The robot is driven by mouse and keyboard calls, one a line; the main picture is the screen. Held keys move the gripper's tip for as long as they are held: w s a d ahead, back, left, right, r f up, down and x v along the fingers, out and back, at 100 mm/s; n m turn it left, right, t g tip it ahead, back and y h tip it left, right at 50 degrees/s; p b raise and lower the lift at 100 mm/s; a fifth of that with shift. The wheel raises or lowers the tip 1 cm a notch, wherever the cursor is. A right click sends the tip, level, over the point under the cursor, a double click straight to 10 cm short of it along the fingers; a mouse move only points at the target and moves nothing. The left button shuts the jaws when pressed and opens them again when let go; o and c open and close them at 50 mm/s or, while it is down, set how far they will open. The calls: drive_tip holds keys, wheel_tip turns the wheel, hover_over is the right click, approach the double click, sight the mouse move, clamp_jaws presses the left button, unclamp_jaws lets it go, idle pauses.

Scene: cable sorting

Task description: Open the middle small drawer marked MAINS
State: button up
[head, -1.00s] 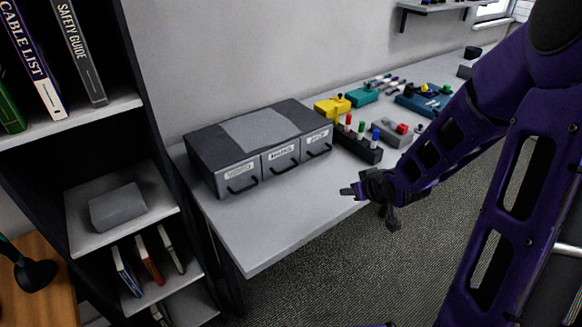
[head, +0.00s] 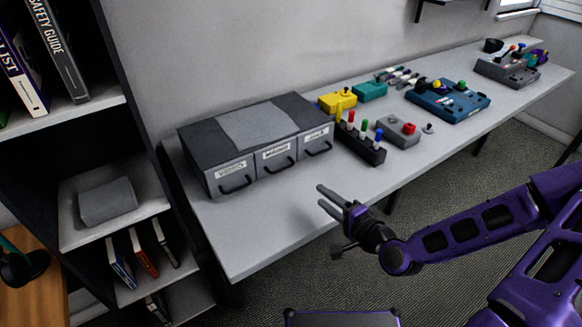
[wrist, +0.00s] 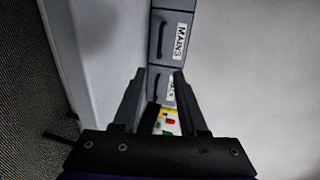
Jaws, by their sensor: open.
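A dark grey cabinet (head: 195,150) with three small drawers in a row stands on the table. The middle drawer (head: 272,163) has a white label and a dark bar handle (head: 281,168), and it is shut. In the wrist view the MAINS label (wrist: 181,38) reads sideways on its drawer, with the handle (wrist: 160,39) beside it. My gripper (head: 321,195) is open and empty, in front of the cabinet and right of the middle drawer, apart from it. In the wrist view my gripper (wrist: 160,73) has its fingers spread below the MAINS drawer, over the neighbouring drawer.
The left drawer (head: 225,180) and right drawer (head: 316,146) are also shut. A black block with coloured pegs (head: 362,148) stands right of the cabinet. A grey box (head: 398,131) and a blue box (head: 447,101) lie farther right. The table front (head: 262,225) is clear.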

drive_tip(key=shift+w+a+f+b, duration=0.35)
drive_tip(key=shift+w+f+b, duration=0.25)
drive_tip(key=shift+b, duration=1.35)
drive_tip(key=w+a+b, duration=0.1)
drive_tip(key=b, duration=0.2)
drive_tip(key=shift+w+a, duration=0.1)
drive_tip(key=b+x, duration=0.1)
drive_tip(key=x, duration=1.3)
drive_tip(key=shift+w+r, duration=0.1)
clamp_jaws()
